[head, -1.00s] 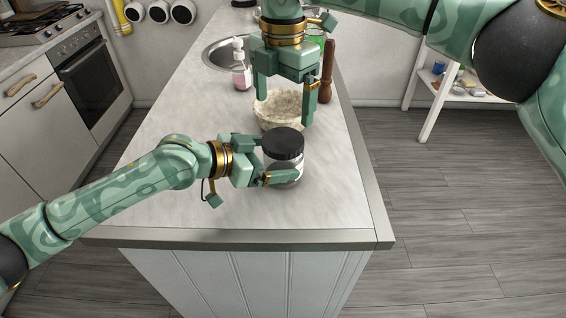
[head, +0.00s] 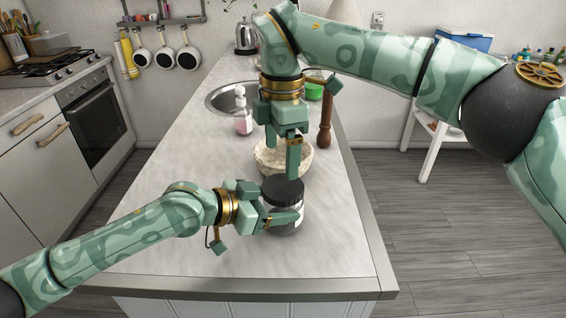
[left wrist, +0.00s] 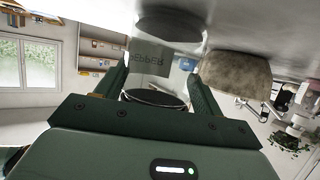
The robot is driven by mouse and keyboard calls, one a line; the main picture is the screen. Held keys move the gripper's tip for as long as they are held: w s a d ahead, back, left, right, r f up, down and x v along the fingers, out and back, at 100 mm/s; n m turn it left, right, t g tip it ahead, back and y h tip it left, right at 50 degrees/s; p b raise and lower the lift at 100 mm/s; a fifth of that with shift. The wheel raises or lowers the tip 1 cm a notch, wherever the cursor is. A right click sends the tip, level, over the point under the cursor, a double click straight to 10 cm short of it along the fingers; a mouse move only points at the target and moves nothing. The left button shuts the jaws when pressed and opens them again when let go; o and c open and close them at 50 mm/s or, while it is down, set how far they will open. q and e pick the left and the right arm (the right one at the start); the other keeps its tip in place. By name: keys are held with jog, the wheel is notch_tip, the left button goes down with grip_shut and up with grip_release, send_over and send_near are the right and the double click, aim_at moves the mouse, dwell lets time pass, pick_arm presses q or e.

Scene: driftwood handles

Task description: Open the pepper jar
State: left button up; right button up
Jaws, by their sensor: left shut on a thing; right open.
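The pepper jar (head: 289,226) stands upright near the front of the counter, with a dark lid (head: 282,188) on it. My left gripper (head: 284,219) is shut on the jar body from the left, below the lid. In the left wrist view the jar (left wrist: 150,62) appears upside down between the fingers, with its PEPPER label and dark lid rim (left wrist: 155,97) visible. My right gripper (head: 283,158) points down just above the lid and is open and empty. One right finger overlaps the lid's far edge in the picture; whether it touches cannot be told.
A speckled bowl (head: 302,164) stands close behind the jar. Further back are a brown wooden mill (head: 325,118), a pink soap bottle (head: 242,118) and the sink (head: 222,100). The counter (head: 190,150) is clear to the left and in front of the jar.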

aim_at(284, 184)
jog(key=m, duration=0.6)
jog(key=shift+w+d+r+m, duration=0.1)
jog(key=shift+r+m, duration=0.1)
jog(key=shift+m, duration=0.1)
jog(key=shift+f+m, duration=0.15)
jog(key=shift+m, duration=0.75)
notch_tip(284, 184, down, 8)
jog(key=shift+r, duration=0.15)
jog(key=shift+d, duration=0.1)
jog(key=c, duration=0.8)
jog(key=n, duration=0.8)
jog(key=shift+w+r, duration=0.1)
jog(key=n, duration=0.6)
jog(key=shift+n, duration=0.3)
jog(key=n, duration=0.5)
jog(key=shift+w+n, duration=0.1)
jog(key=shift+n, duration=0.2)
